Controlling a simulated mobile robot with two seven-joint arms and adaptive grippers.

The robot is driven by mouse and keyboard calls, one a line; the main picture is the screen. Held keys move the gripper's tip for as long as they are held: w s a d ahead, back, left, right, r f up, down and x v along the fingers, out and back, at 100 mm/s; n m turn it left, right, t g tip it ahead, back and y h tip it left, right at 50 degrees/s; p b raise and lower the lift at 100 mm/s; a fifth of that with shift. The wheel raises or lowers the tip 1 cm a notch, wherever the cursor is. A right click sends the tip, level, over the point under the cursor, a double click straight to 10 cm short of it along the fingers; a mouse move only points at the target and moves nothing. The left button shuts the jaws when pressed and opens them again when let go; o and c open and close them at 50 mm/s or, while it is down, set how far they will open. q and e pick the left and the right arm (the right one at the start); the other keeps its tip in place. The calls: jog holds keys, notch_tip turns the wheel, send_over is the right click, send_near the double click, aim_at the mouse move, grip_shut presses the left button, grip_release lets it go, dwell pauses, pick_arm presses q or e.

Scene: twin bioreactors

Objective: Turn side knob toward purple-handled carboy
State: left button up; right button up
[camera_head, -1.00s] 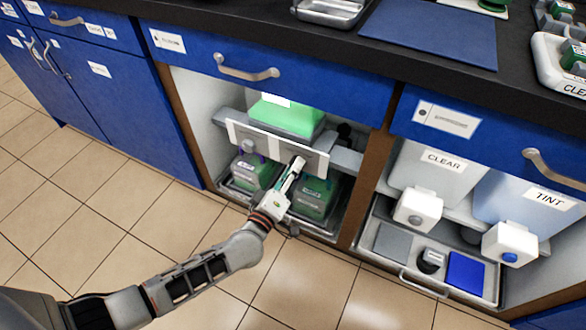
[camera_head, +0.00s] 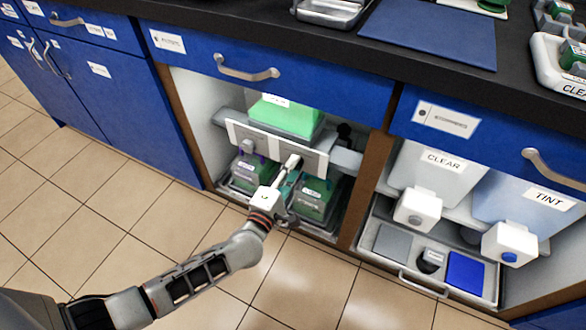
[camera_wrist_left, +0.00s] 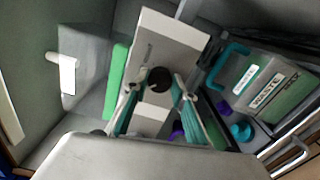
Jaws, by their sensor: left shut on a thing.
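A white panel (camera_head: 315,162) spans the open cabinet below a tank of green liquid (camera_head: 285,113). A grey knob (camera_head: 248,146) is on its left part. My left gripper (camera_head: 287,172) reaches the panel's right half and is shut on a side knob there, mostly hidden by the fingers. The left wrist view shows the teal fingers (camera_wrist_left: 158,103) on both sides of it. Two green carboys stand below, one at left (camera_head: 247,174) and one at right (camera_head: 312,200). A teal-handled carboy labelled WASTE (camera_wrist_left: 264,90) shows in the wrist view. Purple parts show beside it; the purple handle is unclear.
A wooden divider (camera_head: 368,190) stands right of the cabinet. Beyond it are the CLEAR (camera_head: 436,170) and TINT (camera_head: 520,200) tanks above a tray (camera_head: 415,284). A blue drawer (camera_head: 200,58) overhangs the opening. The tiled floor in front is clear.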

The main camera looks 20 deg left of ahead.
pick_arm(q)
jog(key=shift+n, duration=0.3)
dwell(0.4)
jog(key=o, duration=1.1)
jog(key=s, duration=1.2)
jog(key=shift+a, duration=0.15)
jog(key=shift+s, duration=0.1)
